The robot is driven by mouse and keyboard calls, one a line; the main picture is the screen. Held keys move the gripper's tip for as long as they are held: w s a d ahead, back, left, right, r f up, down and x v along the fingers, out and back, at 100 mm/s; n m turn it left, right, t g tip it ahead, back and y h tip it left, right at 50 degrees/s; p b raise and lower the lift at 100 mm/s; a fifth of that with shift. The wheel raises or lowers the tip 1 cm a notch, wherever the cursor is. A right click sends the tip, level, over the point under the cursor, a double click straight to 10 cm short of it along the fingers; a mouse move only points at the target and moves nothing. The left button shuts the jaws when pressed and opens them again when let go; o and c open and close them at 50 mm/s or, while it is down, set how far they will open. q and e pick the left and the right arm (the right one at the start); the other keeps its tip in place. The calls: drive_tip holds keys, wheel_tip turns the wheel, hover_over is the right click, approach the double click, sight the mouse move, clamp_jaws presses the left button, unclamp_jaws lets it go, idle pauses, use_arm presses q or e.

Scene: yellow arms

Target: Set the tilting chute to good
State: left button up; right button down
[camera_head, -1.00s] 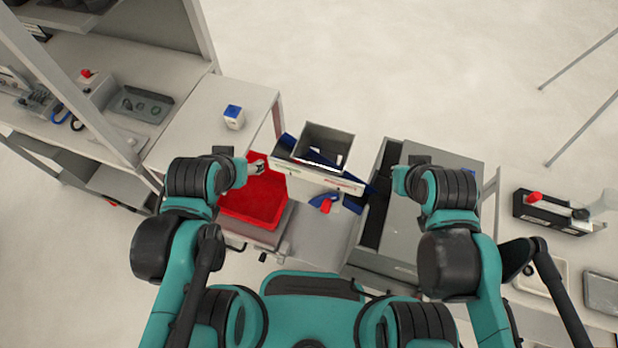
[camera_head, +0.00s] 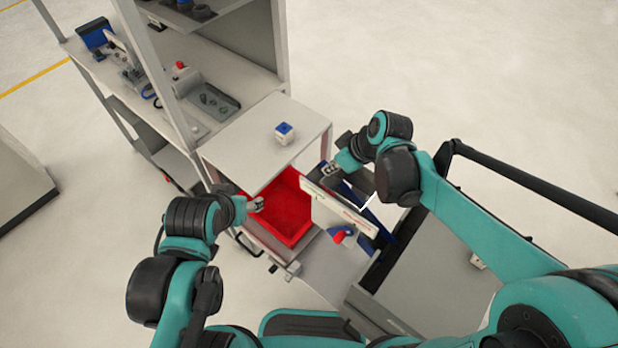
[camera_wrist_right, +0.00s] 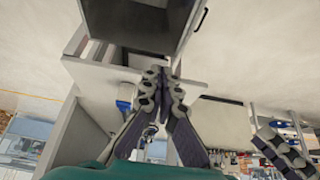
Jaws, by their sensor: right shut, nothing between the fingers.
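The tilting chute shows as blue edges (camera_head: 374,219) behind a white upright panel (camera_head: 335,209) with small green and red labels, too small to read. A red-and-blue lever (camera_head: 342,234) sits on the front of the panel. My right gripper (camera_head: 331,169) is shut and empty, above and behind the panel's upper left end. It also shows in the right wrist view (camera_wrist_right: 163,84), fingertips together near a white panel (camera_wrist_right: 125,75) and under a grey hopper (camera_wrist_right: 138,24). My left gripper (camera_head: 257,204) hangs by the left edge of the red bin; its opening is unclear.
The red bin (camera_head: 283,236) stands left of the panel and a grey lidded bin (camera_head: 425,262) to the right. A white table (camera_head: 245,160) with a blue-and-white block (camera_head: 284,133) is behind. Shelving (camera_head: 255,75) stands at the back left. Floor at upper right is clear.

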sight(309, 180)
drive_tip(key=shift+f, duration=0.1)
drive_tip(key=b+x, duration=0.3)
drive_tip(key=x, duration=0.6)
drive_tip(key=shift+w+a+f+b, duration=0.1)
drive_tip(key=shift+a+f+b, duration=0.1)
drive_tip(key=shift+f+b, duration=0.2)
drive_tip(key=shift+a, duration=0.15)
drive_tip(key=shift+w+a+f+g+h+b, duration=0.3)
drive_tip(key=shift+w+a+f+g+h, duration=0.3)
drive_tip(key=shift+w+a+f+h, duration=0.4)
drive_tip(key=w+a+f+g+h+b, duration=0.1)
drive_tip(key=w+a+f+b, duration=0.2)
drive_tip(key=f, duration=0.5)
drive_tip(key=shift+a+g+h, duration=0.3)
drive_tip(key=shift+a+h, duration=0.1)
drive_tip(key=shift+a, duration=0.35)
drive_tip(key=shift+r, duration=0.1)
